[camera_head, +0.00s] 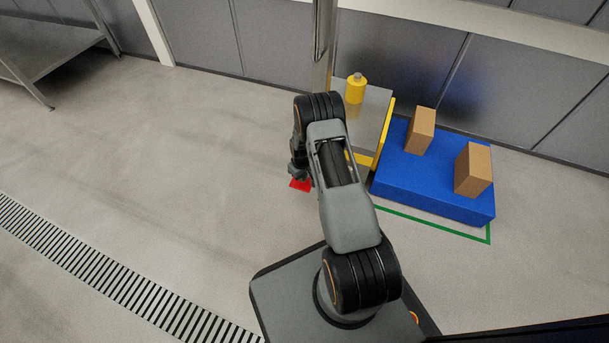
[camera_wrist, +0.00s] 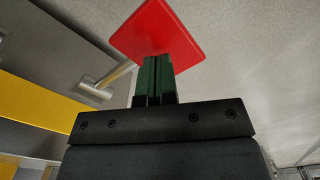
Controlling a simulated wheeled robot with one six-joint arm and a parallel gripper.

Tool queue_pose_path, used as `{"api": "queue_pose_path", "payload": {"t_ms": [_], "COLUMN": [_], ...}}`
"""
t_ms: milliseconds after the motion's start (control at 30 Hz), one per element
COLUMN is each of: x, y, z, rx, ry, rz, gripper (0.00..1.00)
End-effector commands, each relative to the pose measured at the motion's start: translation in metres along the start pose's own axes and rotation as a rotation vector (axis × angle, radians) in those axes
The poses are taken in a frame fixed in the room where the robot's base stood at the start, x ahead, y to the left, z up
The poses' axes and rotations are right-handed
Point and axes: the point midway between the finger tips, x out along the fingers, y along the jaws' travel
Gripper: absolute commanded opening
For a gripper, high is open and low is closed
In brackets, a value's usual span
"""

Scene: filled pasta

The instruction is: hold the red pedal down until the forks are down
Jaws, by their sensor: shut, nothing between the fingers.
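The red pedal (camera_head: 300,185) sits low near the floor, left of the grey and yellow machine, partly hidden by my arm in the head view. In the wrist view the red pedal (camera_wrist: 160,28) is a flat square plate right at my fingertips. My gripper (camera_wrist: 155,60) is shut and empty, its dark green fingers together and their tips overlapping the pedal's near edge. I cannot tell whether they press it or how far it is down. In the head view my gripper (camera_head: 297,172) is just above the pedal. The forks are not visible; the blue platform (camera_head: 400,188) may hide them.
Two brown boxes (camera_head: 420,131) (camera_head: 473,170) stand on the blue platform, above a green floor outline (camera_head: 447,232). A yellow cylinder (camera_head: 355,89) stands on the machine (camera_head: 373,108). A floor grate (camera_head: 100,268) and a metal table (camera_head: 50,50) are to the left; the floor between is clear.

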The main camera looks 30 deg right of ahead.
Motion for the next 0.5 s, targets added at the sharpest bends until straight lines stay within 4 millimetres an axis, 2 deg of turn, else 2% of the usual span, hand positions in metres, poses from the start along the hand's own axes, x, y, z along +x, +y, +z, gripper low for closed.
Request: {"api": "queue_pose_path", "payload": {"t_ms": [500], "x": [0.0036], "y": [0.0], "z": [0.0001], "rx": [0.0], "ry": [0.0], "rz": [0.0], "gripper": [0.0]}}
